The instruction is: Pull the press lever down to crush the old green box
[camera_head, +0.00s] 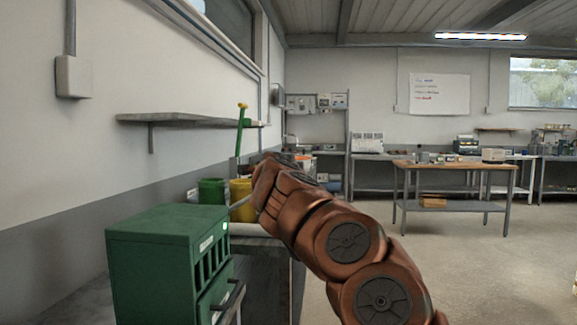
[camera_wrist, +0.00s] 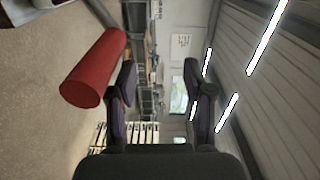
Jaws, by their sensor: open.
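The lever does not show there.
A large green slotted cabinet (camera_head: 165,262) with dark handles stands close at front left. A grey shelf (camera_head: 185,119) juts from the left wall. A wooden-topped table (camera_head: 455,165) stands farther back. Floor at right is clear. A red cylinder (camera_wrist: 95,68) shows in the wrist view.

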